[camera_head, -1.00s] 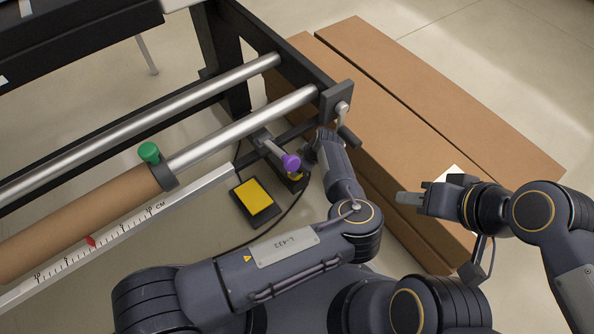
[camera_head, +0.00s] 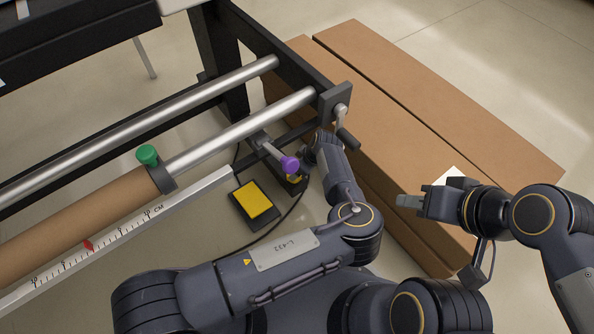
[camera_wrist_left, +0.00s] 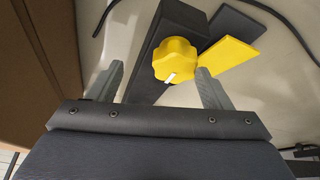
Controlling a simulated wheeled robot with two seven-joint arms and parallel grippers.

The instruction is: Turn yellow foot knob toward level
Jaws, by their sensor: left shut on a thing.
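The yellow foot knob (camera_wrist_left: 175,60) is a lobed knob with a white mark on its lower edge, on a dark foot block (camera_wrist_left: 147,62). In the head view only a small yellow part of it (camera_head: 293,178) shows below a purple knob. My left gripper (camera_wrist_left: 160,82) has one finger on either side of the knob and is shut on it, though contact on the left is hard to see. In the head view my left fingertips are hidden. My right gripper (camera_head: 408,201) is empty, over the cardboard box; its finger gap cannot be made out.
A black pedal with a yellow pad (camera_head: 254,199) lies on the floor left of the foot. The purple knob (camera_head: 290,164) and a crank handle (camera_head: 343,120) are close to my left wrist. Long cardboard boxes (camera_head: 440,130) lie to the right. A roller with brown paper (camera_head: 90,215) runs left.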

